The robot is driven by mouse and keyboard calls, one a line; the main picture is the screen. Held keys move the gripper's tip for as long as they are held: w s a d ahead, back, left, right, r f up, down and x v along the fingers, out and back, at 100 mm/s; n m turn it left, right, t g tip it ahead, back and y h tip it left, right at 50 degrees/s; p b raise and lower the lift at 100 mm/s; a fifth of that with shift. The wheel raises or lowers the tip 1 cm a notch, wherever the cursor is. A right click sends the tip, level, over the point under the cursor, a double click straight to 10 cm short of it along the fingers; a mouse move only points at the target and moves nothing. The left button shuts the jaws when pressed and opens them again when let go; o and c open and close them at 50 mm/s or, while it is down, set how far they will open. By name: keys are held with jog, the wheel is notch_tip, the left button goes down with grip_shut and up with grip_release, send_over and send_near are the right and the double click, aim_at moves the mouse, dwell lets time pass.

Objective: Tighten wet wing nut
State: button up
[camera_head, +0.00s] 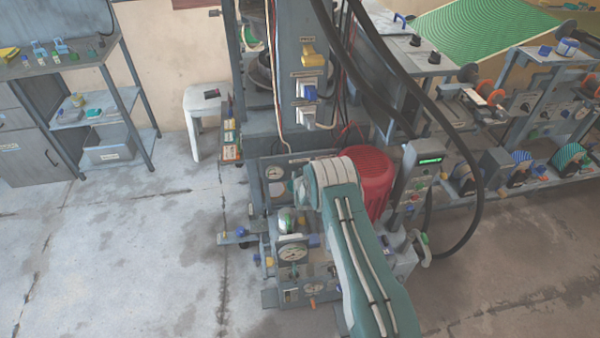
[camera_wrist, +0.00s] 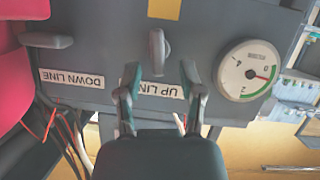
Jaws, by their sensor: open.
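In the wrist view, which looks upside down, my gripper (camera_wrist: 160,70) is open and empty. Its two fingers stand apart in front of a dark grey panel, one on each side of the UP LINE label. A grey wing-shaped handle (camera_wrist: 157,48) stands just beyond the fingertips, roughly in line with the gap between them. A second grey handle (camera_wrist: 46,40) lies sideways by the DOWN LINE label. I cannot tell whether either is the wet wing nut. In the head view, my arm covers part of the machine and I cannot make out the fingers.
A round gauge (camera_wrist: 247,70) sits beside the UP LINE label. A red motor (camera_head: 368,180) stands close to my arm. Black hoses (camera_head: 470,140) arch at the right. A white stool (camera_head: 206,100) and a shelf stand at the left. The floor (camera_head: 120,250) at left is clear.

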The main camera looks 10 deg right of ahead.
jog(key=shift+w+f, duration=0.25)
jog(key=shift+w, duration=0.35)
grip_shut()
